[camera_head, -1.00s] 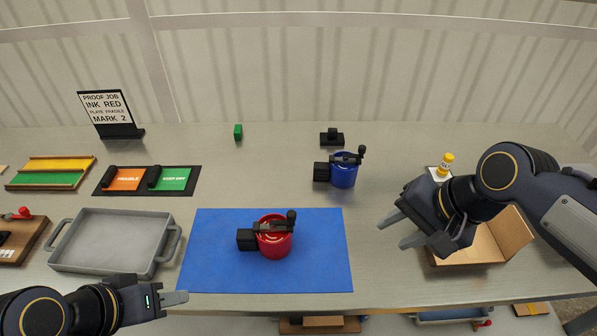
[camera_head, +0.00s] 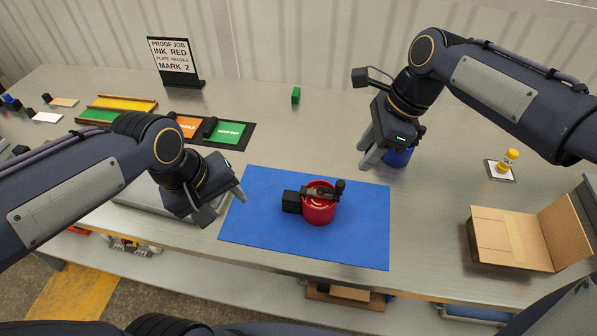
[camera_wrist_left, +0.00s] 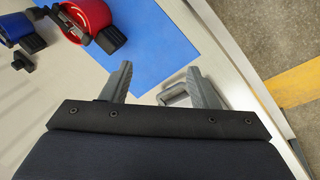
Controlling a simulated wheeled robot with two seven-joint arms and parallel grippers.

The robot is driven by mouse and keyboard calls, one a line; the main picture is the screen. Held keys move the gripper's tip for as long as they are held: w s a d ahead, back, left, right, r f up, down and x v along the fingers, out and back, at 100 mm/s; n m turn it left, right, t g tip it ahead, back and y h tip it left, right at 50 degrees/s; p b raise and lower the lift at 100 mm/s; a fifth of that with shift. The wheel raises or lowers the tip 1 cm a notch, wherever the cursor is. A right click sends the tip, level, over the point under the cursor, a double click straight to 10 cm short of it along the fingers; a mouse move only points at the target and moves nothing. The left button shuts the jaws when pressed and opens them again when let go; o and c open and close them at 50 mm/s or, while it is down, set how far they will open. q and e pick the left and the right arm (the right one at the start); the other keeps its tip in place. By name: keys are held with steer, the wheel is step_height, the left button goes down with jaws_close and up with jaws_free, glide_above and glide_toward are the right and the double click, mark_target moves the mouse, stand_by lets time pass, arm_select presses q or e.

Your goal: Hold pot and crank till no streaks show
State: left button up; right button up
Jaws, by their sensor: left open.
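The red pot (camera_head: 320,208) stands upright on the blue mat (camera_head: 365,245), its black crank (camera_head: 322,190) across the top and a black block on its left side. It also shows at the top left of the left wrist view (camera_wrist_left: 93,14). My left gripper (camera_head: 222,205) is open and empty, left of the red pot, over the tray and the mat's left edge. My right gripper (camera_head: 372,152) is open in front of the blue pot (camera_head: 398,158), which it partly hides; I see nothing between its fingers. The blue pot also shows in the left wrist view (camera_wrist_left: 14,24).
A sign (camera_head: 172,56) reading "INK RED" and "MARK 2" stands at the back. The grey tray (camera_head: 140,195) is mostly behind my left arm. An open cardboard box (camera_head: 495,240) stands at right, a yellow-capped bottle (camera_head: 508,160) behind it. A green block (camera_head: 295,95) lies at the back.

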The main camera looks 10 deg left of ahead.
arm_select(q)
steer(key=w+d+f+n+g+y, duration=0.1)
steer(key=w+d+f+n+g, duration=0.1)
steer(key=w+d+n, duration=0.4)
steer(key=n+y, duration=0.1)
steer(key=n, duration=0.3)
glide_above(295, 196)
steer(key=f, duration=0.3)
steer(key=shift+a+f+g, duration=0.2)
steer(key=shift+f+g, duration=0.2)
steer(key=shift+d+f, duration=0.15)
steer(key=shift+f, duration=0.45)
step_height(295, 196, down, 7)
steer(key=shift+r, duration=0.1)
